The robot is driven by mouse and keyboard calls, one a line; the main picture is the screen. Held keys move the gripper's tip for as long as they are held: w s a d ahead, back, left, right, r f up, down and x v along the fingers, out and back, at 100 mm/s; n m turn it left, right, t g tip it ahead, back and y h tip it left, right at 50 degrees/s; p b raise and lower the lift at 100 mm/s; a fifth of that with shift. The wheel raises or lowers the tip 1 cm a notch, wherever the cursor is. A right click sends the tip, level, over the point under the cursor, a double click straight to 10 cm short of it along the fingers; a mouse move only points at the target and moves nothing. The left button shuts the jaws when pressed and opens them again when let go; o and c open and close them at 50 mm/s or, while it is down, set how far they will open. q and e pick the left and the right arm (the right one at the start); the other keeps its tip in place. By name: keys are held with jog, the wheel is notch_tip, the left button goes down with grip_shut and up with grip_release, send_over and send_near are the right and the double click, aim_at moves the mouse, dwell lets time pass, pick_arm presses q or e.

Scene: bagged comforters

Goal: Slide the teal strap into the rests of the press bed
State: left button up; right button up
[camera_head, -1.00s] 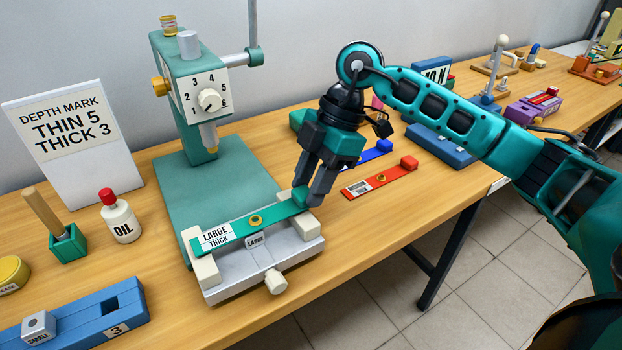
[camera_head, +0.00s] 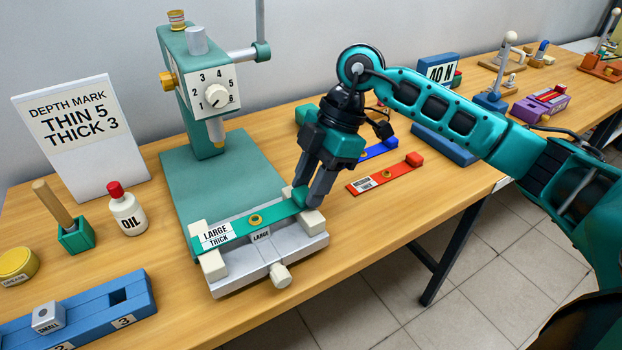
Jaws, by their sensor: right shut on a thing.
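The teal strap (camera_head: 277,213) carries a LARGE THICK label and a brass eyelet. It lies across the grey press bed (camera_head: 240,272), over the white rest blocks, one at the left (camera_head: 212,264) and one at the right (camera_head: 313,221). I cannot tell whether it is fully seated in them. My right gripper (camera_head: 309,197) is shut on the strap's raised right end. The green press (camera_head: 207,90) stands behind, its dial numbered 1 to 6 and its punch above the base plate. My left gripper is not in view.
A red strap (camera_head: 385,175) and a blue strap (camera_head: 379,149) lie to the right. An oil bottle (camera_head: 127,212), a depth mark sign (camera_head: 75,165) and a blue block holder (camera_head: 85,318) stand to the left. The table's front edge is close to the press bed.

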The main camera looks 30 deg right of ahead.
jog(key=o, duration=1.1)
jog(key=shift+o, duration=0.3)
jog(key=shift+f, duration=0.1)
jog(key=o, duration=0.4)
jog(key=shift+o, duration=0.9)
jog(key=p+v, duration=0.4)
jog(key=v, duration=0.3)
jog(key=shift+a, duration=0.45)
